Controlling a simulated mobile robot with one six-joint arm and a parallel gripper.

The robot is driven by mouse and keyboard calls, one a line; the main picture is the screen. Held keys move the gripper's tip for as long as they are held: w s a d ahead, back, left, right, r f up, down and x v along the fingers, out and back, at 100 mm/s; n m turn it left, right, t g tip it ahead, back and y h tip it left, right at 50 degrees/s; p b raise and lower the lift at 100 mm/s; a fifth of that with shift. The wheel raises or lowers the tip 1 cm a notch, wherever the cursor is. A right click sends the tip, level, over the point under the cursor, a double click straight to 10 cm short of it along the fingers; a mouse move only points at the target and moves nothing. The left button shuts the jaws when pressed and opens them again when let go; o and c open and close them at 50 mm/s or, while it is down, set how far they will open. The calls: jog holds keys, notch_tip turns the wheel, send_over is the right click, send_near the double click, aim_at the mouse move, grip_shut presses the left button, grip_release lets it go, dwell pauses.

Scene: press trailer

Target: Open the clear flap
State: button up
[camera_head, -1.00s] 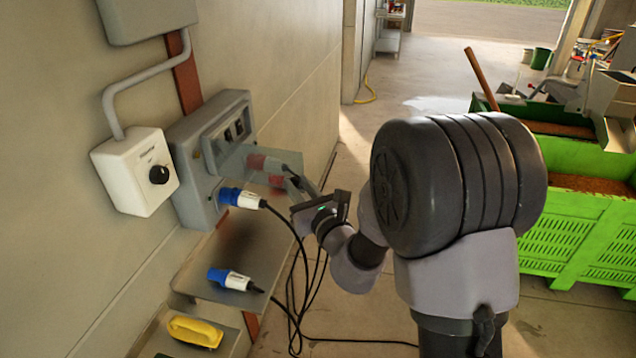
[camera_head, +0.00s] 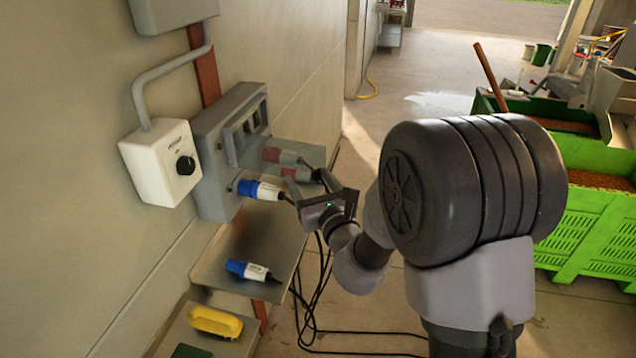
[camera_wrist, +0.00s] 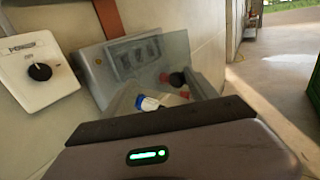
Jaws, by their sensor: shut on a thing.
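The clear flap (camera_head: 312,153) is a see-through sheet standing out from the front of the grey socket box (camera_head: 212,170) on the wall. Two red plugs (camera_head: 284,156) show at or behind it. My gripper (camera_head: 305,185) is at the flap's outer side and appears shut on its edge; the exact contact is hard to see. In the wrist view the flap (camera_wrist: 176,48) spans in front of the box's dark windows, and the fingers (camera_wrist: 160,98) reach towards it. A blue-and-white plug (camera_head: 260,190) sits at the box's lower front, close beside my gripper.
A white switch box with a black knob (camera_head: 160,162) is left of the socket box. Black cables (camera_head: 312,310) hang down. Green crates (camera_head: 590,235) stand right.

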jog(key=shift+s+a, duration=0.1)
jog(key=shift+a, duration=0.1)
jog(key=shift+s+f, duration=0.1)
jog(key=shift+f, duration=0.05)
dwell(0.3)
jog(key=shift+s+d, duration=0.1)
jog(key=b+v, duration=1.7)
jog(key=b, duration=0.2)
jog(key=shift+d, duration=0.3)
